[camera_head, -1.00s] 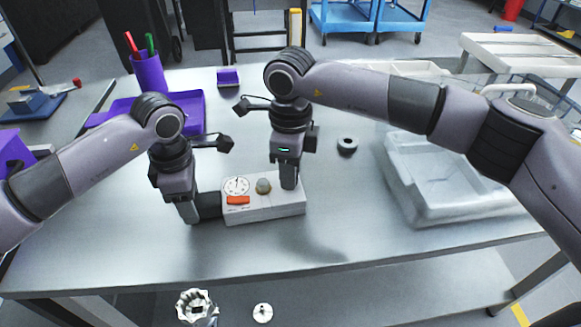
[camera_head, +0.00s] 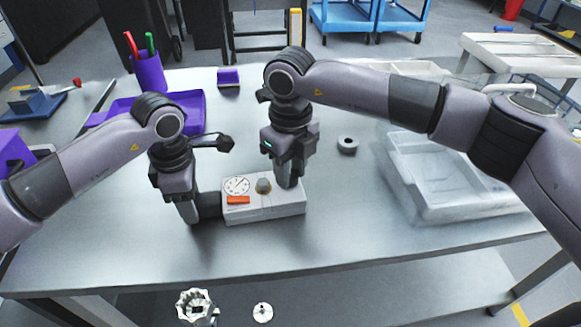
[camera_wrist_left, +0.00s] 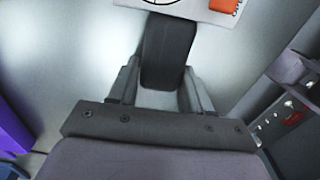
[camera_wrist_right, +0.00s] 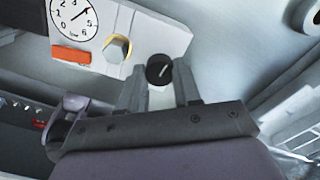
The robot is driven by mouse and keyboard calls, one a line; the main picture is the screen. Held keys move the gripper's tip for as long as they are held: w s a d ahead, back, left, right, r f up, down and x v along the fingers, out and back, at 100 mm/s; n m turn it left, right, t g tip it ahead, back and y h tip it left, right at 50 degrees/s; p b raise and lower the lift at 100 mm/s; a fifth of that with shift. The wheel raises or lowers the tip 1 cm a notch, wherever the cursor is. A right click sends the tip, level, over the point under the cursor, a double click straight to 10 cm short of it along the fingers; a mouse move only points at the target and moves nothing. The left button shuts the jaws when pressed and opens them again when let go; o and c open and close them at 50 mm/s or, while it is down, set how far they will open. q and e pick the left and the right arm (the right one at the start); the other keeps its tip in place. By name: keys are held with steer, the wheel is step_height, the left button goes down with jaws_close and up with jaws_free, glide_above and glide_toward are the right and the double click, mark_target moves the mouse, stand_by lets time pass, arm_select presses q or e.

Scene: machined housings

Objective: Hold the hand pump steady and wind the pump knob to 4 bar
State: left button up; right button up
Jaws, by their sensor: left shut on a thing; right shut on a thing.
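The hand pump (camera_head: 262,210) is a pale box flat on the bench, with a round gauge (camera_wrist_right: 73,17), an orange label (camera_wrist_right: 70,55), a brass hex fitting (camera_wrist_right: 117,47) and a black handle (camera_head: 209,205) at its left end. My left gripper (camera_head: 193,212) is shut on the handle, which also shows between its fingers in the left wrist view (camera_wrist_left: 167,50). My right gripper (camera_head: 288,182) is shut on the black pump knob (camera_wrist_right: 159,69) at the pump's right end. The gauge needle points up and right, around the 4; the exact reading is hard to tell.
A purple tray (camera_head: 190,105) and a purple pen cup (camera_head: 148,72) are at the back left. The bench in front of the pump is clear.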

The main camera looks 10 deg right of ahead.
steer(key=shift+r, duration=0.1)
steer(key=o, duration=1.1)
steer(key=shift+c, duration=0.2)
step_height(320, 180, up, 12)
